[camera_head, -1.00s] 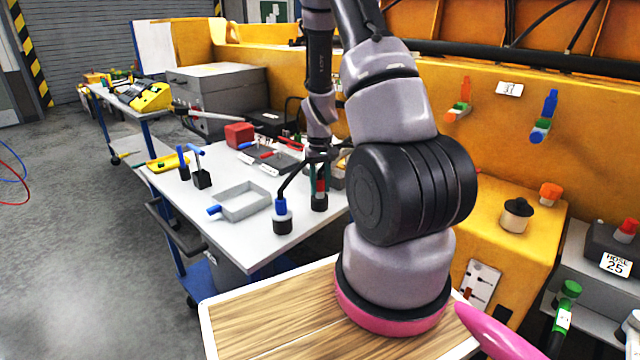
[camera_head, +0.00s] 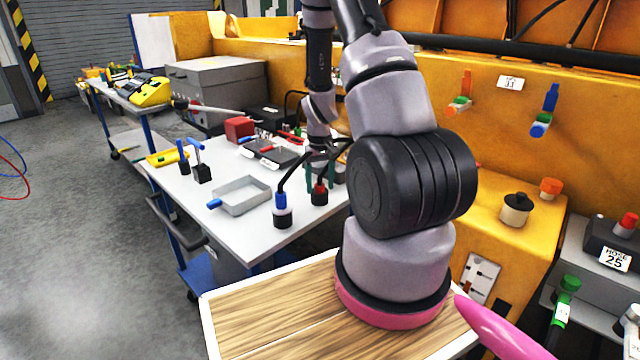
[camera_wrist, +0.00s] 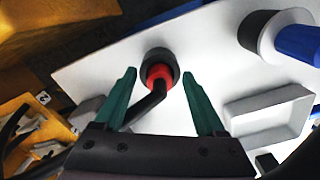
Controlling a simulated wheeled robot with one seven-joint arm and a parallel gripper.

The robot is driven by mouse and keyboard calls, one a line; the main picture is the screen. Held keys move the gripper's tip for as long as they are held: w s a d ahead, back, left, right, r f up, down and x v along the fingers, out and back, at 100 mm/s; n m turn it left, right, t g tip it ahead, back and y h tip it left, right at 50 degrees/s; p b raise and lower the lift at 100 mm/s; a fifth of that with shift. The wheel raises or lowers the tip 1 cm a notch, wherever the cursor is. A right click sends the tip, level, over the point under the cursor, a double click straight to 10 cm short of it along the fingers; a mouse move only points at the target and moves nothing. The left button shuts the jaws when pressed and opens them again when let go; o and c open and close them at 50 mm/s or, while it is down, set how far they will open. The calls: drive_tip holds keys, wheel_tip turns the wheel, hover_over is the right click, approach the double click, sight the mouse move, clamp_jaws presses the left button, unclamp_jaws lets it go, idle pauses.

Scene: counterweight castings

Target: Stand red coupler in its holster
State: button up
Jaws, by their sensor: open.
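The red coupler (camera_head: 320,188) stands upright in a round black holster (camera_head: 319,198) on the grey table, with a black hose curving up from it. In the wrist view the red coupler (camera_wrist: 160,73) sits in the dark holster's ring, with its hose bending back toward my gripper. My gripper (camera_head: 321,176) is open and empty, just above the coupler. In the wrist view the green fingers of my gripper (camera_wrist: 158,76) are apart on either side of the coupler and hose. The coupler's lower end is hidden in the holster.
A blue coupler (camera_head: 281,203) stands in another holster (camera_head: 282,219) to the left. A grey open tray (camera_head: 244,195) lies beyond it. A red block (camera_head: 239,129) and a dark plate stand farther back. The table's front left is clear.

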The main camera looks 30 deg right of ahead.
wheel_tip(320, 180, up, 11)
drive_tip(key=shift+f, duration=0.15)
idle(0.6)
